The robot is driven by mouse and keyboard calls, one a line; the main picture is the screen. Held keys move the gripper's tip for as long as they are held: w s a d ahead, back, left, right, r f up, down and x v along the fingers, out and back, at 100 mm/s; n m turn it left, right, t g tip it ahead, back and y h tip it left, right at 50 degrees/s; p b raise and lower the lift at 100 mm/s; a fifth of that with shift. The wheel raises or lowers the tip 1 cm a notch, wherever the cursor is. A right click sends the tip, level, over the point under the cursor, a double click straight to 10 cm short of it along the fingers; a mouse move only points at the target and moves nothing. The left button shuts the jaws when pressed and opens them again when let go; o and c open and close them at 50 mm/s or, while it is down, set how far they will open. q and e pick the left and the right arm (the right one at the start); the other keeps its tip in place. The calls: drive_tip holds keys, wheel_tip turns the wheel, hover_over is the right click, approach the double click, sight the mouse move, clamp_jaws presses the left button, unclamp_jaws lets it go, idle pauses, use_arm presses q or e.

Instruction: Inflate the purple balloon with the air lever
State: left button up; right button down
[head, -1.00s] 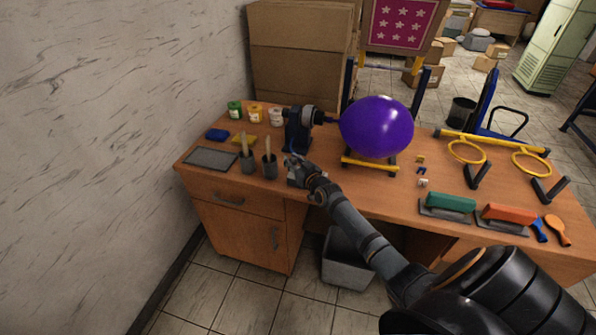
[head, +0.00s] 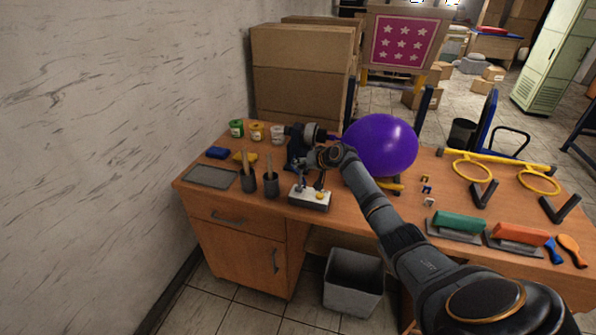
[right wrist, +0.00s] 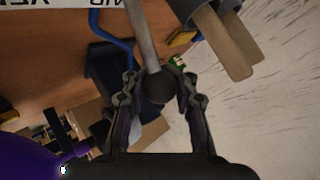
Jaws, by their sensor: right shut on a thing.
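The purple balloon (head: 380,146) is large and round, inflated at the nozzle of the dark inflating machine (head: 297,154). Its edge also shows in the right wrist view (right wrist: 25,160). A light control box (head: 309,199) with small levers sits at the desk's front edge. My right gripper (head: 309,166) is above and behind this box, left of the balloon. In the right wrist view its fingers are closed around the dark round knob of the air lever (right wrist: 145,38), a grey rod. In the head view the gripper hides the lever's top. My left gripper is not in view.
Brush cups (head: 271,184) stand left of the box, with paint jars (head: 256,133) behind. A yellow frame with rings (head: 490,150), a green-topped block (head: 459,222) and an orange-topped one (head: 519,233) lie right. A grey bin (head: 353,283) stands below the desk.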

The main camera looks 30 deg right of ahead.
drive_tip(key=shift+w+d+g, duration=0.15)
drive_tip(key=shift+d+g, duration=0.15)
drive_tip(key=shift+d, duration=0.2)
drive_tip(key=c, duration=1.5)
unclamp_jaws()
drive_tip(key=o, duration=0.5)
drive_tip(key=shift+s+d, duration=0.25)
drive_tip(key=shift+s, duration=0.05)
drive_tip(key=shift+c, duration=0.2)
drive_tip(key=shift+w+a, duration=0.1)
drive_tip(key=shift+a, duration=0.05)
drive_tip(key=v, duration=1.2)
drive_tip(key=shift+d, duration=0.25)
